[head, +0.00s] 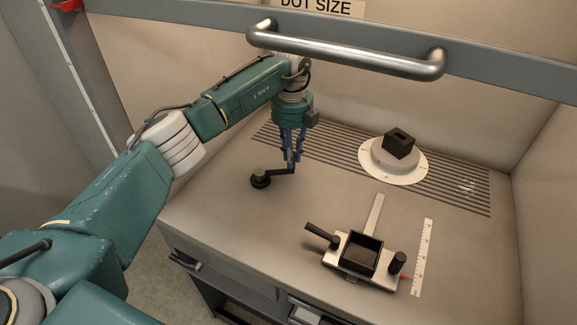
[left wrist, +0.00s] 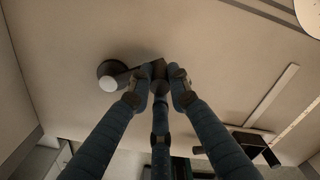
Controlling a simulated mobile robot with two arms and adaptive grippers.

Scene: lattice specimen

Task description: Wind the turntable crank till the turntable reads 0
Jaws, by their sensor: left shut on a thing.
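The turntable crank (head: 261,180) is a black round hub with a short arm on the grey worktop, left of centre. My left gripper (head: 291,163) points down from above and is shut on the free end of the crank arm. In the left wrist view the crank hub (left wrist: 110,74) shows left of the blue fingers (left wrist: 160,84), which close around the crank's end. The turntable (head: 393,160) is a white disc with a rim scale, at the back right. A black block (head: 399,143) sits on it. Its reading is too small to tell. My right gripper is not in view.
A slide fixture with a black open box (head: 361,253), a black lever (head: 321,236) and a knob (head: 397,262) stands front right, next to a white ruler (head: 423,257). A metal handle bar (head: 345,53) crosses above. A slotted vent (head: 330,137) runs along the back.

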